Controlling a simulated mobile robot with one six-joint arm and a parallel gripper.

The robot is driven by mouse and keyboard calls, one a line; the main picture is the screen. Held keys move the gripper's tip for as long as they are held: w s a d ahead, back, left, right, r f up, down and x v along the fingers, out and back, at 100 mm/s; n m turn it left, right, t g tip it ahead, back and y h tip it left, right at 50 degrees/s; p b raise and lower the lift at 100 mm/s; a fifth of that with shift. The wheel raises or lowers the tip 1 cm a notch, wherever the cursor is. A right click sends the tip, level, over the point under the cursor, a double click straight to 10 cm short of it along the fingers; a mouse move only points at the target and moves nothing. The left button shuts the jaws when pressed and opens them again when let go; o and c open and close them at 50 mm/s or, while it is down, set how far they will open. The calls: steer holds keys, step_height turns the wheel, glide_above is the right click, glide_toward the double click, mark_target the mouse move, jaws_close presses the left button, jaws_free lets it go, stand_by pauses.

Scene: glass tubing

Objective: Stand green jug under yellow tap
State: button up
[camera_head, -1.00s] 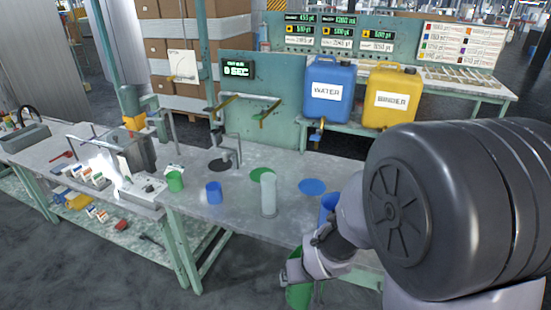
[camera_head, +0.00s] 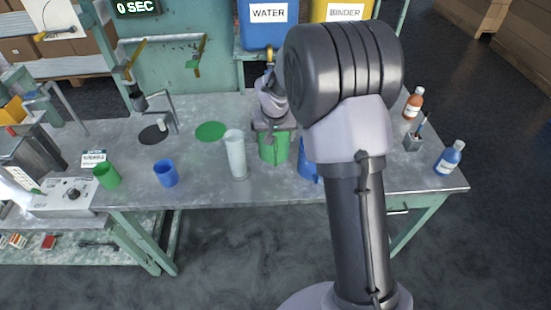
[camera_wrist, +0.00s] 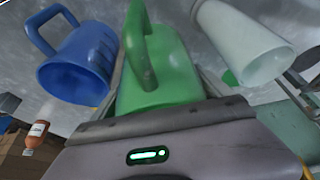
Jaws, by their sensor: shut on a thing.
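The green jug (camera_head: 274,148) is in my gripper (camera_head: 272,127), upright at the table's right half. I cannot tell whether its base touches the table. In the wrist view the jug (camera_wrist: 165,75) is between the fingers, its handle showing. The yellow BINDER tank (camera_head: 343,10) is behind my arm, which hides its lower part and any tap there. A small yellow part (camera_head: 270,52) shows below the blue WATER tank (camera_head: 267,18); I cannot tell whether it is a tap. Two levers with yellow parts, left (camera_head: 133,62) and right (camera_head: 198,58), hang on the back panel.
A blue jug (camera_head: 307,168) stands close right of the green jug, partly behind my arm. A pale cylinder (camera_head: 236,155) stands close left. A blue cup (camera_head: 166,173), a green cup (camera_head: 106,175) and a flat green disc (camera_head: 211,131) are further left. Bottles (camera_head: 448,158) stand at the right.

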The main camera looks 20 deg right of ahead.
step_height(320, 180, down, 8)
steer(key=b, duration=0.2)
steer(key=shift+s+d+r+b, duration=0.1)
steer(key=shift+r+b, duration=0.1)
steer(key=shift+b, duration=0.1)
steer(key=shift+f, duration=0.2)
steer(key=o, duration=1.2)
steer(key=shift+o, duration=0.3)
steer(key=shift+r, duration=0.15)
